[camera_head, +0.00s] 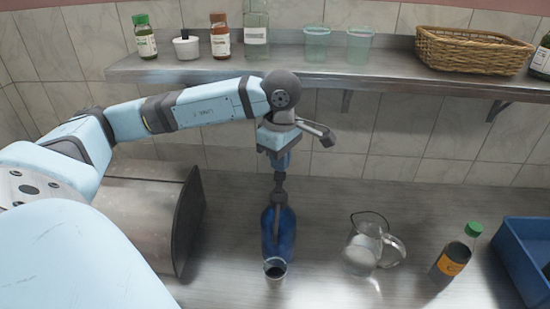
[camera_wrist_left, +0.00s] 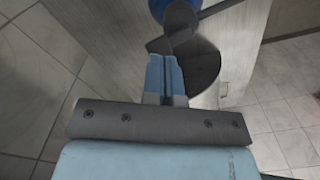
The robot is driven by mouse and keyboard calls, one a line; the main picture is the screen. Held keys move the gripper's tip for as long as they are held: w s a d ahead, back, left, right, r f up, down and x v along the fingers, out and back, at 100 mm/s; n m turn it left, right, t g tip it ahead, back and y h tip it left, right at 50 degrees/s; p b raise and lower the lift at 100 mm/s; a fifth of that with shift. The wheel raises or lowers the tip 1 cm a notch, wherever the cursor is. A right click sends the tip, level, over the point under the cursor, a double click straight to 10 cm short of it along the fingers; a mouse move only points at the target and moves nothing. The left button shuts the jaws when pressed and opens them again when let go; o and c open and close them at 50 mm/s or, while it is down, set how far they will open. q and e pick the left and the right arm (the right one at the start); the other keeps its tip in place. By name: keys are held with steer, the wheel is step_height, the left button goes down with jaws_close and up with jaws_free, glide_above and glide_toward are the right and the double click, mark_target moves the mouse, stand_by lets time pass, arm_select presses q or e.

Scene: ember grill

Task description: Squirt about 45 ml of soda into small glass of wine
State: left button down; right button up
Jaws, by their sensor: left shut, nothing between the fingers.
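A blue soda siphon (camera_head: 283,235) stands upright on the metal counter, with a dark head and a spout angled down its front. A small glass of dark wine (camera_head: 275,268) stands directly in front of it, near the spout's lower end. My left gripper (camera_head: 279,168) is shut and empty, pointing down right over the siphon's head. It looks very near or touching the head; I cannot tell which. In the left wrist view my shut fingers (camera_wrist_left: 166,72) are in front of dark grey parts, and some of the blue siphon (camera_wrist_left: 158,8) shows at the top edge.
A glass pitcher (camera_head: 362,248) and a green-capped bottle (camera_head: 455,258) stand to the right, before a blue crate (camera_head: 527,250). A large metal cylinder (camera_head: 135,215) lies at left. Above is a shelf (camera_head: 390,72) with bottles, cups and a basket (camera_head: 475,50).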

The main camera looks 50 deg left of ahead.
mark_target(280, 175)
arm_select(q)
steer(key=shift+f, duration=0.2)
steer(key=shift+f+b, duration=1.35)
steer(key=shift+b, duration=0.15)
steer(key=shift+r, duration=0.15)
stand_by(0.7)
step_height(280, 175, up, 5)
steer(key=p, duration=0.2)
steer(key=shift+p, duration=0.4)
